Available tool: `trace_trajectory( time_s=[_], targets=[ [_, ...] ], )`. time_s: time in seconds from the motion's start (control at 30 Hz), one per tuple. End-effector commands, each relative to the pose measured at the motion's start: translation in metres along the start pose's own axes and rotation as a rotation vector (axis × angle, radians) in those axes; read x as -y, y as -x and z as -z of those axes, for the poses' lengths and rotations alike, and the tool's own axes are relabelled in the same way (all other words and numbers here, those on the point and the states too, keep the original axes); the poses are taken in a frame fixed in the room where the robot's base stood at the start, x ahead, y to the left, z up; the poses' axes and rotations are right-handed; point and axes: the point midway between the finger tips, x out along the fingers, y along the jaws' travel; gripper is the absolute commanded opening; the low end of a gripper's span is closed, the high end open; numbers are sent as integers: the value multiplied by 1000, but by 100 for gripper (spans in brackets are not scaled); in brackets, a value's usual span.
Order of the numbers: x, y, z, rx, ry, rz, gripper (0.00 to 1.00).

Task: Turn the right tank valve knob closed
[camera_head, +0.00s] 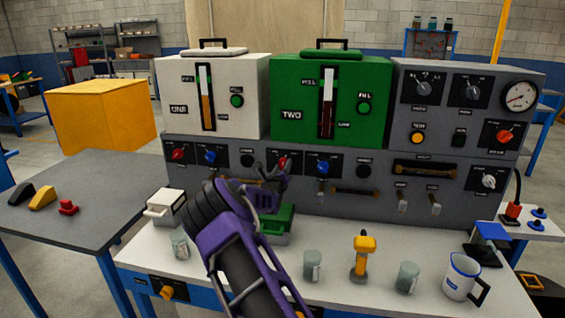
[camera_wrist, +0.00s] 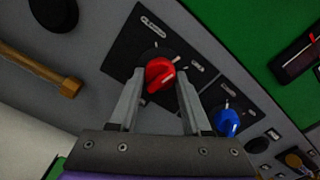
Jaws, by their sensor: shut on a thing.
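The green tank (camera_head: 285,85) marked TWO stands to the right of the white tank. Below it, on the grey panel, sit a red knob (camera_head: 283,160) and a blue knob (camera_head: 322,168). My gripper (camera_head: 270,177) is at the red knob and partly hides it in the head view. In the wrist view the two fingers of my gripper (camera_wrist: 159,80) lie on either side of the red knob (camera_wrist: 160,72), shut on it. The knob's white pointer line is slanted. The blue knob (camera_wrist: 228,122) is to the lower right there, clear of the fingers.
The white tank (camera_head: 180,100) has its own red knob (camera_head: 177,155) and blue knob (camera_head: 210,156) below it. A wooden handle (camera_wrist: 40,70) is left of my gripper in the wrist view. Cups, a yellow-handled tool (camera_head: 362,255) and a mug (camera_head: 462,277) stand on the bench.

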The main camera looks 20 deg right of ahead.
Motion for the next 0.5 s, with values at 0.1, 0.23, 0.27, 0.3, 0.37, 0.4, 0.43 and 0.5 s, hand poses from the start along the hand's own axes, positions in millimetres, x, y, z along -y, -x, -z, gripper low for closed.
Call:
trace_trajectory(
  time_s=[0.1, 0.23, 0.27, 0.3, 0.37, 0.4, 0.43, 0.5],
  targets=[
    [1, 0, -3, -1, 111, -1, 0],
    [2, 0, -2, -1, 235, -1, 0],
    [2, 0, -2, -1, 264, -1, 0],
    [2, 0, -2, -1, 303, -1, 0],
    [2, 0, -2, -1, 360, -1, 0],
    [2, 0, -2, -1, 397, -1, 0],
    [2, 0, -2, -2, 426, -2, 0],
    [2, 0, -2, -1, 492, -1, 0]
  ],
)
